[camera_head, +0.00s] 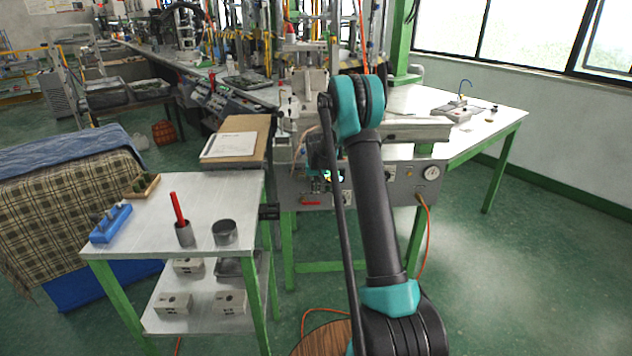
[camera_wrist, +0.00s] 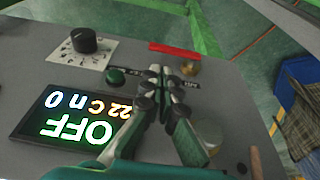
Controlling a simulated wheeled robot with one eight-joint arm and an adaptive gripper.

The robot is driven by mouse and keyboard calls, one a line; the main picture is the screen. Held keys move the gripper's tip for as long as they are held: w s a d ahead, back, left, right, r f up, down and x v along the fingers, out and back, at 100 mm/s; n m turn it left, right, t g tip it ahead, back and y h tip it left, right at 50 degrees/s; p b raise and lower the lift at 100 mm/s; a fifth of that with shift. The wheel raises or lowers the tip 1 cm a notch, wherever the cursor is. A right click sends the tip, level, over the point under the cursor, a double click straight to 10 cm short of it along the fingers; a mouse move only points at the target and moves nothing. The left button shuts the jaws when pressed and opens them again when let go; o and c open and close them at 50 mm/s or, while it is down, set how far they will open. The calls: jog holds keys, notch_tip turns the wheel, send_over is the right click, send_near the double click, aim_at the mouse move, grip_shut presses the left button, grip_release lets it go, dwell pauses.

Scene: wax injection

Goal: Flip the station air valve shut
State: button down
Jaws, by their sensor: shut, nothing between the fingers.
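The station air valve shows in the wrist view as a flat red handle (camera_wrist: 175,49) with a brass fitting (camera_wrist: 190,68) at its right end. The handle lies roughly level across the panel's edge. In the head view the red handle (camera_head: 311,203) is low on the grey machine front. My gripper (camera_wrist: 159,78) has its fingers together and empty, over the panel just below the handle in the wrist view. A gap shows between fingertips and handle; the exact depth is unclear. The fingers cover part of the panel's labels. In the head view my arm hides most of the gripper.
The panel holds a lit display (camera_wrist: 75,118) reading OFF, a black knob (camera_wrist: 84,40) and a green button (camera_wrist: 115,77). A pressure gauge (camera_head: 432,172) is at the panel's right. A side table (camera_head: 150,220) with cups stands left. Green floor is open at right.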

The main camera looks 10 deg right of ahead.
aim_at(311, 202)
jog(key=shift+f, duration=2.2)
